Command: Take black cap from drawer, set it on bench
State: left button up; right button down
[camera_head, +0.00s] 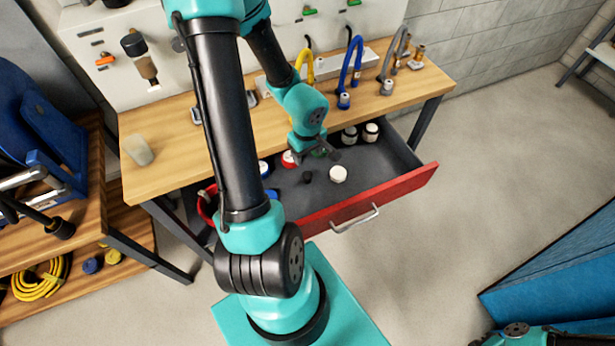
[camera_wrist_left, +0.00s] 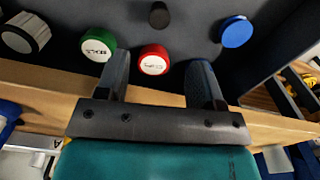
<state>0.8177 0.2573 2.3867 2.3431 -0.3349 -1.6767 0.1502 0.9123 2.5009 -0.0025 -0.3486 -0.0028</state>
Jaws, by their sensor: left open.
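The small black cap (camera_head: 307,177) lies on the floor of the open red-fronted drawer (camera_head: 385,194), left of a white-topped cap (camera_head: 338,174). It also shows at the top of the left wrist view (camera_wrist_left: 158,14). My left gripper (camera_head: 316,158) is over the drawer, behind the black cap in the head view. In the left wrist view the two fingers (camera_wrist_left: 160,72) are apart with nothing held. A red cap (camera_wrist_left: 153,59) shows between them, and the black cap is beyond it. My right gripper is not in view.
A green cap (camera_wrist_left: 98,43) and a blue cap (camera_wrist_left: 236,31) lie near the black cap.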

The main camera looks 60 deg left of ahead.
aim_at(307, 174)
pick_arm(q)
jog(key=shift+f, duration=3.4)
jog(key=shift+f, duration=2.6)
jog(key=shift+c, duration=0.4)
jog(key=c, duration=0.9)
jog(key=shift+r, duration=0.15)
jog(key=shift+r, duration=4.9)
